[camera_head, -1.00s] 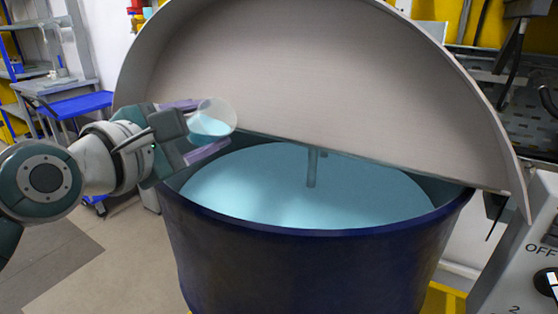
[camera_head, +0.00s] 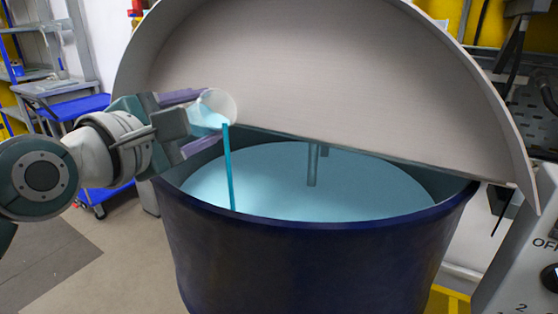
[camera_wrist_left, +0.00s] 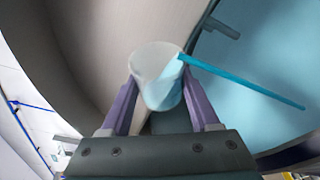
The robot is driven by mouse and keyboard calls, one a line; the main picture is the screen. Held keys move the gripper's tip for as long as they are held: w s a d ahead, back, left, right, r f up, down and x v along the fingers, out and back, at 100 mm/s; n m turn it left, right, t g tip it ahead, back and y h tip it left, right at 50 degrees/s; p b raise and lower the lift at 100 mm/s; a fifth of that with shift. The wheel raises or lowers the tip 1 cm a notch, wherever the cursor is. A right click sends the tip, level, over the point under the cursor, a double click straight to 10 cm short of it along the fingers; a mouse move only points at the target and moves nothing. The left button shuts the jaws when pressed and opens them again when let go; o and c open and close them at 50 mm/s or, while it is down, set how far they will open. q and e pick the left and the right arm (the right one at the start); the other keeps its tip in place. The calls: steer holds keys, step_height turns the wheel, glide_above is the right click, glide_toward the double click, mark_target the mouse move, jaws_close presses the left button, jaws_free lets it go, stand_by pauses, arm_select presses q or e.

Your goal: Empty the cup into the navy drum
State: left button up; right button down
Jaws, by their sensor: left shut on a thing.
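My left gripper (camera_head: 200,122) is shut on a clear cup (camera_head: 219,102) and holds it above the left part of the navy drum (camera_head: 320,255). The cup is tilted, and a thin blue stream (camera_head: 228,165) runs from its lip down into the drum. Blue liquid still shows inside the cup. The drum holds a wide pool of light blue liquid (camera_head: 370,190). In the left wrist view the cup (camera_wrist_left: 157,75) sits between the two purple fingers, with the stream (camera_wrist_left: 245,82) leaving its rim. My right gripper is not in view.
A large grey lid (camera_head: 330,75) stands raised over the back of the drum, close behind the cup. A thin agitator shaft (camera_head: 312,165) stands in the liquid. A control panel (camera_head: 530,250) is at the right. A blue cart (camera_head: 75,107) stands at the left.

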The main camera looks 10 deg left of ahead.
arm_select(q)
steer(key=shift+s+r+m+t+b, duration=0.1)
steer(key=shift+r+m+t+b, duration=0.2)
steer(key=shift+m+b, duration=0.7)
stand_by(0.4)
steer(key=shift+s+d+r+m+t, duration=0.3)
steer(key=shift+s+d+m+t, duration=0.1)
steer(key=shift+d+m, duration=0.25)
stand_by(0.8)
steer(key=shift+s+d+r+m+t+h+b, duration=0.15)
steer(key=shift+r+m+t+h+b, duration=0.25)
steer(key=shift+m, duration=0.55)
stand_by(0.7)
